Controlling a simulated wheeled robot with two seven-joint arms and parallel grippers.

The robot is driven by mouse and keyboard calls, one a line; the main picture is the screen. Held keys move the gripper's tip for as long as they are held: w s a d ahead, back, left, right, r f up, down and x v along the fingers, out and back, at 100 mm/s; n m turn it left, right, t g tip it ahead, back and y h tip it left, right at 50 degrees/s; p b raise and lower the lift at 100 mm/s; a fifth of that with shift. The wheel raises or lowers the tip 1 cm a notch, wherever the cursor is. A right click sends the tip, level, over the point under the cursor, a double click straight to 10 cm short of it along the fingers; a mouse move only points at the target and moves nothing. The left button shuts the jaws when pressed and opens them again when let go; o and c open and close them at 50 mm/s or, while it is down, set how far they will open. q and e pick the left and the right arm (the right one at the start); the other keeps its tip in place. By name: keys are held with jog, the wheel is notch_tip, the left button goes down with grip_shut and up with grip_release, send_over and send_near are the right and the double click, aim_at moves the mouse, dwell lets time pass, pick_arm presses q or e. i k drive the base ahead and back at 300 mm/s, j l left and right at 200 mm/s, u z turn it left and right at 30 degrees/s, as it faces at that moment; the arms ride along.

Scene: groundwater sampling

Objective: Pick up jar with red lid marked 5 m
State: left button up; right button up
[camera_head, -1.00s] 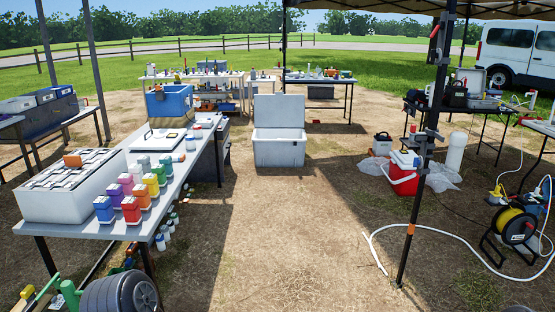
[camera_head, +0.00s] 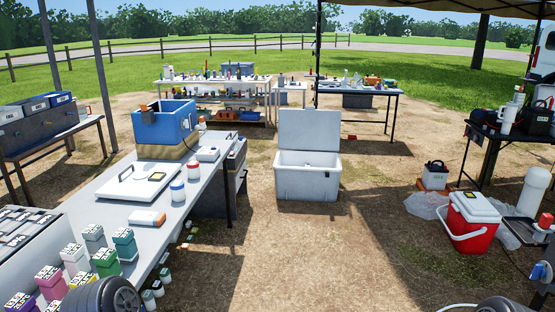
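A small white jar with a red lid (camera_head: 193,170) stands upright on the long grey table at the left, behind a similar jar with a blue lid (camera_head: 178,191). Its marking is too small to read, so I cannot tell whether it says 5 m. Neither of my grippers is in view. Dark rounded parts at the bottom edge look like parts of my own body.
An open white cooler (camera_head: 308,175) stands on the ground ahead. A red cooler (camera_head: 470,222) is at the right. The ground between is clear.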

aim_at(193, 166)
jog(key=i+z, duration=0.1)
jog(key=i, duration=0.35)
jog(key=i+j+z, duration=0.1)
jog(key=i, duration=0.35)
jog(key=i+j+z, duration=0.1)
jog(key=i, duration=0.35)
jog(key=i+j+z, duration=0.1)
jog(key=i+j, duration=0.2)
jog(key=i, duration=0.15)
jog(key=i+j+u, duration=0.15)
jog(key=i+j, duration=0.3)
jog(key=j, duration=0.15)
jog(key=i+j+u, duration=0.15)
jog(key=i+j, duration=0.3)
jog(key=j, duration=0.1)
